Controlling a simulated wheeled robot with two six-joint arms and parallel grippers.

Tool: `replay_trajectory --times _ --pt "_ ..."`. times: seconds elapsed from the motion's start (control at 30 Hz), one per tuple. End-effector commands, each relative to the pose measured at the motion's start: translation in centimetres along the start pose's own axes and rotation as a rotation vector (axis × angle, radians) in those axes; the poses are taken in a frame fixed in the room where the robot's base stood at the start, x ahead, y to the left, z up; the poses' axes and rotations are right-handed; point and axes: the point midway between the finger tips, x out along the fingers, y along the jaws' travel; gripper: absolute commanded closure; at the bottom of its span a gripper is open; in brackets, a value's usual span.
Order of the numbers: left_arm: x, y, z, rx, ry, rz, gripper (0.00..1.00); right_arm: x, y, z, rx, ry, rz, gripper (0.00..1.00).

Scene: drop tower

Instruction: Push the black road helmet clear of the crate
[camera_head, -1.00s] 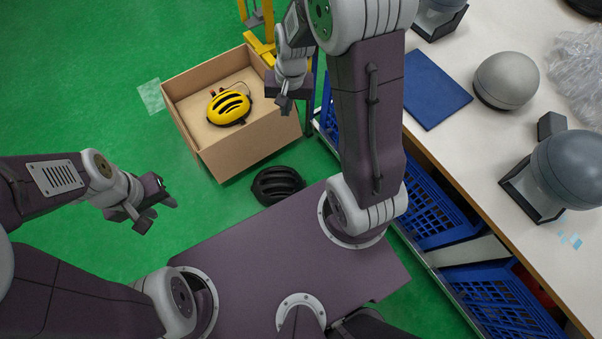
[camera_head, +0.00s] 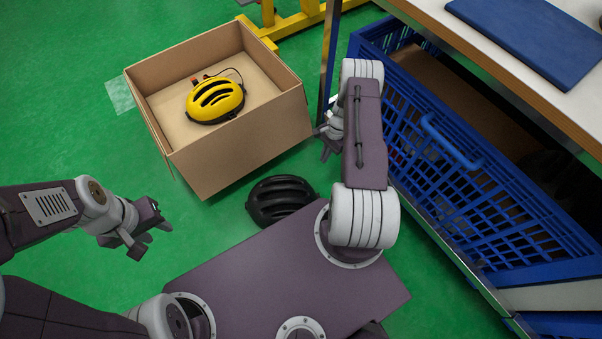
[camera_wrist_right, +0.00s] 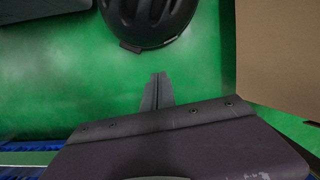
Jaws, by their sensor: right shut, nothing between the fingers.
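The black road helmet (camera_head: 280,200) lies on the green floor, between the open cardboard crate (camera_head: 240,150) and my base, close to the crate's near corner. It also shows at the top of the right wrist view (camera_wrist_right: 150,18), with the crate's wall (camera_wrist_right: 280,50) at the right. My right gripper (camera_head: 326,142) is low, right of the crate and beyond the helmet. Its fingers (camera_wrist_right: 157,92) are shut and empty, pointing toward the helmet with a gap of green floor between. My left gripper (camera_head: 152,240) is open and empty, left of the helmet.
A yellow helmet (camera_head: 215,100) lies inside the crate. A blue basket (camera_head: 455,165) under the workbench (camera_head: 470,45) stands close to the right of my right arm. A yellow frame (camera_head: 300,22) stands behind the crate. The floor at left is clear.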

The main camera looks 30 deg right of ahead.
Motion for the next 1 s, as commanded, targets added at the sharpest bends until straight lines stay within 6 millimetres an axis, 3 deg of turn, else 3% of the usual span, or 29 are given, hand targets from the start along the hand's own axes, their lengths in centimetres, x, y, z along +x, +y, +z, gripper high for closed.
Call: replay_trajectory --times 0.27,0.73,1.0 --pt "0.7 0.0 0.1 0.000 0.000 0.000 0.64 1.4 0.5 -0.2 0.009 -0.006 0.004 1.00" --pt "7.0 -0.1 0.8 0.000 -0.001 0.000 0.64 11.3 0.5 -0.2 0.007 -0.007 0.005 1.00" --pt "8.0 -0.2 0.9 0.000 0.000 0.000 0.64 11.6 0.4 3.3 0.006 -0.006 0.004 1.00"
